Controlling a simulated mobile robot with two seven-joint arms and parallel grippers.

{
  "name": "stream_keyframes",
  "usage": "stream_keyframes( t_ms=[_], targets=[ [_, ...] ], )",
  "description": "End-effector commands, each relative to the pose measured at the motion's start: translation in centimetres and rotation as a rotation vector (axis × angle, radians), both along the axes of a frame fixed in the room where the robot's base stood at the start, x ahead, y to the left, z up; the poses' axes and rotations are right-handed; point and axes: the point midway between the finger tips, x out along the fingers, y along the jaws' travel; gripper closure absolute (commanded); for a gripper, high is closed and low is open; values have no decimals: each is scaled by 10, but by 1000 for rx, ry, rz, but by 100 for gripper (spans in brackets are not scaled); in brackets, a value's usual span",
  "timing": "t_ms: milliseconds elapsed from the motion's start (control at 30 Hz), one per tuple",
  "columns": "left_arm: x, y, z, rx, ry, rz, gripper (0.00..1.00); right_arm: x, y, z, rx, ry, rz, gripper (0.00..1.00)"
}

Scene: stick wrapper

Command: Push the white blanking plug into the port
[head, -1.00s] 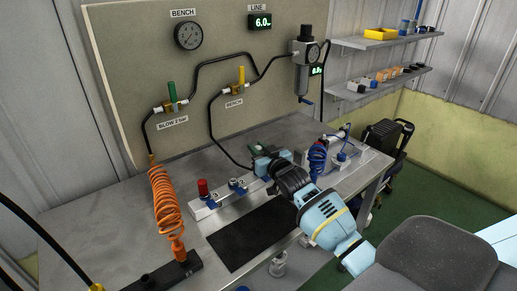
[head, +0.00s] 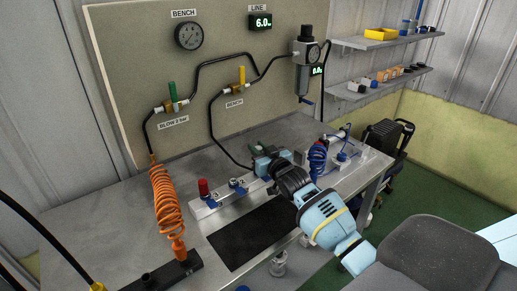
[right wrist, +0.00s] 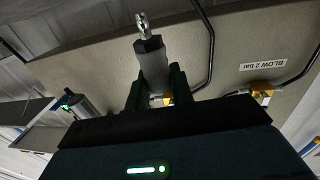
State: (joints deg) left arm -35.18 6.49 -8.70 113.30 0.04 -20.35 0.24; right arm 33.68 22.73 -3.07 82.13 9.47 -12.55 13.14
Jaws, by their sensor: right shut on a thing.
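My right gripper (head: 262,162) is low over the bench, at the far end of the white port rail (head: 227,205). In the right wrist view its dark fingers (right wrist: 154,88) are shut on a grey fitting (right wrist: 152,62) with a shiny metal tip. I cannot tell whether this is the white blanking plug. The rail carries a red-topped fitting (head: 203,188) and blue-and-metal ports (head: 237,185) with number labels, to the left of the gripper. The gripper and wrist hide the rail's right part. My left gripper is not in view.
A black mat (head: 245,238) lies in front of the rail. An orange coiled hose (head: 166,205) hangs at the left, and a blue coil (head: 317,158) stands right of the wrist. A black hose (head: 222,140) drops beside the gripper.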

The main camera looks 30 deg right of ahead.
Motion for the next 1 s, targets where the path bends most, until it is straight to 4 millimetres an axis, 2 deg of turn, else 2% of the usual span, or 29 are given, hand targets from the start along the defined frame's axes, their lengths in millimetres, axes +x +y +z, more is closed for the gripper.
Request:
stream_keyframes(
  t_ms=[1000],
  targets=[
    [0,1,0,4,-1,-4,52,0,0,-5,0,1,0,100]
  ],
)
